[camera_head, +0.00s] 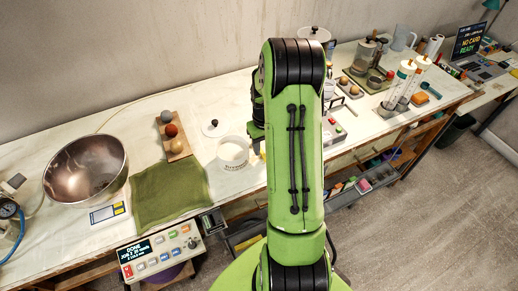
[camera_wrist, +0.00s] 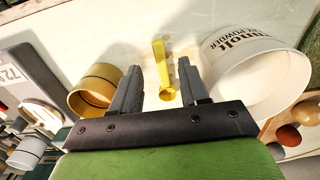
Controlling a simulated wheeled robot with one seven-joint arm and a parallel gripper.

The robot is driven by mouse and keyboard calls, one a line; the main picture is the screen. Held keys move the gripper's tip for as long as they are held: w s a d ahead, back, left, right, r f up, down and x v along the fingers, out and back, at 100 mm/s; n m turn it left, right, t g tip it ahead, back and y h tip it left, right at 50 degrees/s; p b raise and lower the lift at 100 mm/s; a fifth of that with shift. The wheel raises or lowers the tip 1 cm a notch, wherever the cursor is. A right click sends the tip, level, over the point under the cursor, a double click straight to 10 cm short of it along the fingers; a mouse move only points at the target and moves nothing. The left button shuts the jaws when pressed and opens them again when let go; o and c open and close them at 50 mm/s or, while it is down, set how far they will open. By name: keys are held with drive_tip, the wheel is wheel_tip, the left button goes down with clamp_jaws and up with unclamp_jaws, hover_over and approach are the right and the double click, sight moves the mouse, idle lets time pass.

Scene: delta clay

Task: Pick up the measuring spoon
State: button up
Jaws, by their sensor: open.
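The measuring spoon (camera_wrist: 158,52) is yellow and shows in the wrist view, lying on the pale worktop with its long handle pointing away and its small bowl nearer me. My gripper (camera_wrist: 158,72) is open, with its two dark fingers on either side of the spoon in the picture. Nothing is held between them. I cannot tell how far above the spoon the fingertips are. In the head view my arm hides most of this spot; only a small yellow bit shows beside it.
A white powder tub (camera_wrist: 262,72) stands close to the right finger; it also shows in the head view (camera_head: 235,153). A gold-coloured cup (camera_wrist: 95,90) is close to the left finger. A steel bowl (camera_head: 86,172) and green cloth (camera_head: 170,193) lie farther left on the bench.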

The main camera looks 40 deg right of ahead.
sight(263, 154)
wheel_tip(263, 154, down, 4)
drive_tip(key=shift+w+r, duration=0.15)
drive_tip(key=shift+r, duration=0.2)
clamp_jaws()
